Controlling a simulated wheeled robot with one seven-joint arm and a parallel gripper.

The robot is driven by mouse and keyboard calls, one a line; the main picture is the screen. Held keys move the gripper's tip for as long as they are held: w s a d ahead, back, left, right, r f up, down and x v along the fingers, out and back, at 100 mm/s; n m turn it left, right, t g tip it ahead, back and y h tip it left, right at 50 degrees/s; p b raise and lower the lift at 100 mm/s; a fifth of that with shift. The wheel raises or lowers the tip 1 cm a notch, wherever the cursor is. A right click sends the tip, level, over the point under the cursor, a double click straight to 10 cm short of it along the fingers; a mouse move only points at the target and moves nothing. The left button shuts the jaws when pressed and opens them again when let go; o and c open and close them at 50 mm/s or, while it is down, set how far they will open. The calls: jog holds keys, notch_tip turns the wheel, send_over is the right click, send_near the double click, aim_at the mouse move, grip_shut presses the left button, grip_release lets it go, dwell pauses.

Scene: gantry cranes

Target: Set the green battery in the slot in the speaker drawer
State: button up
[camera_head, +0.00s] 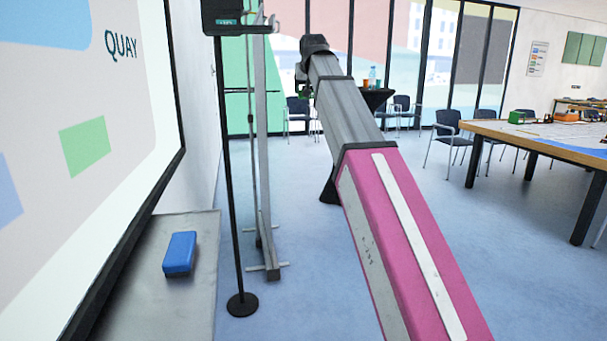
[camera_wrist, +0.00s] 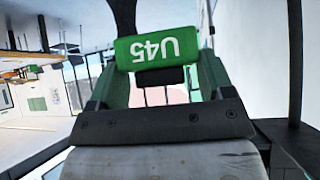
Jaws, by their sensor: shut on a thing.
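The green battery (camera_wrist: 157,47), marked "U45" upside down in the wrist view, sits between the two green fingers of my gripper (camera_wrist: 161,78). My gripper is shut on it. In the head view my gripper (camera_head: 304,90) is at the far end of my arm, mostly hidden by it, with only a little green showing. The black speaker (camera_head: 222,14) stands at the top on a thin black pole, left of my gripper and apart from it. A part like a drawer (camera_head: 250,29) juts from its lower right. The slot cannot be made out.
A grey metal rack (camera_head: 264,170) stands just right of the speaker pole (camera_head: 232,190). A blue block (camera_head: 180,253) lies on a grey ledge (camera_head: 170,315) below the wall screen (camera_head: 60,120). A wooden table (camera_head: 500,128) and chairs stand at the right. The floor between is clear.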

jog(key=w+d+f, duration=0.1)
jog(key=d+f, duration=0.7)
jog(key=f, duration=0.3)
jog(key=w+d+f+m, duration=0.1)
jog(key=d+f, duration=0.8)
jog(key=f, duration=0.2)
jog(key=shift+d+h, duration=0.15)
jog(key=shift+h, duration=0.25)
jog(key=shift+w, duration=0.1)
jog(key=s+f, duration=0.6)
jog(key=f, duration=0.6)
jog(key=s+f, duration=0.6)
jog(key=f, duration=0.6)
jog(key=shift+d, duration=0.1)
